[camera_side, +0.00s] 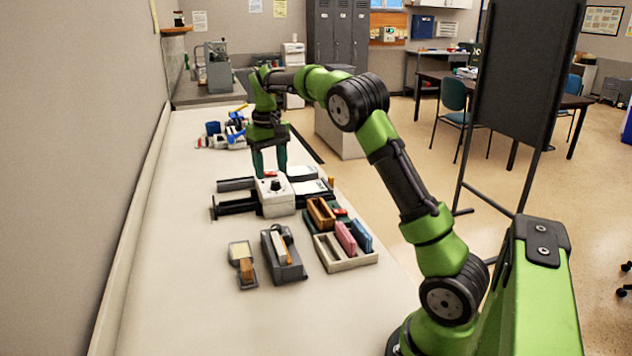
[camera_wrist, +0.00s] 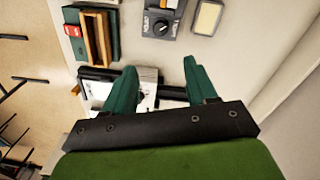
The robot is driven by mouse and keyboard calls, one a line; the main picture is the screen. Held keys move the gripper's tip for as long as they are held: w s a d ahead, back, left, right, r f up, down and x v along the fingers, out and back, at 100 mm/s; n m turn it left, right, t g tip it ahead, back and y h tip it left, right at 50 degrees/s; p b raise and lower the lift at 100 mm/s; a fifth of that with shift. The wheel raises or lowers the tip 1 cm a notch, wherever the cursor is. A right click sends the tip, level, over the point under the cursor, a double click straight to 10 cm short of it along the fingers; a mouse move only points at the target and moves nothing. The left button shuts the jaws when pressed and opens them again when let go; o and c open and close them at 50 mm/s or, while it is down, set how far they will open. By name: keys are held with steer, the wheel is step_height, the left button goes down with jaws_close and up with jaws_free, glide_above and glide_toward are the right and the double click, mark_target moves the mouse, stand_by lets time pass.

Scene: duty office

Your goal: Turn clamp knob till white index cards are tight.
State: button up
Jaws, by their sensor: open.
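In the side view a white clamp box (camera_side: 276,203) with a black knob (camera_side: 276,185) on top sits on the counter, with dark bars out to its left. Flat white pieces (camera_side: 312,187), which look like the index cards, lie to its right; I cannot tell how firmly they are held. My gripper (camera_side: 270,172) points down just behind the knob, fingers apart and empty. In the wrist view my gripper (camera_wrist: 160,66) is open, with a white surface (camera_wrist: 147,100) and dark bars between and beside its fingers. The hand hides much there, and the clamp knob is not clear.
A tray (camera_side: 365,262) with pink and blue blocks and wooden blocks (camera_wrist: 98,38) stand nearer the base. A dark grey dispenser-like item (camera_side: 287,270) and a small cream-topped one (camera_side: 241,250) are beside them. Blue items (camera_side: 233,132) lie farther back. The counter's front left is clear; a wall bounds it.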

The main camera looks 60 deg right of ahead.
steer(key=s+a+r+t+y, duration=0.1)
steer(key=s+a+t, duration=0.3)
steer(key=s+a, duration=1.2)
steer(key=a, duration=0.3)
steer(key=shift+s+r+t+y, duration=0.15)
steer(key=shift+t+y, duration=0.15)
steer(key=shift+t, duration=0.1)
steer(key=m+g+h, duration=0.1)
steer(key=m+g, duration=0.4)
glide_above(276, 226)
steer(key=shift+f, duration=1)
step_height(276, 226, down, 16)
steer(key=shift+f, duration=0.15)
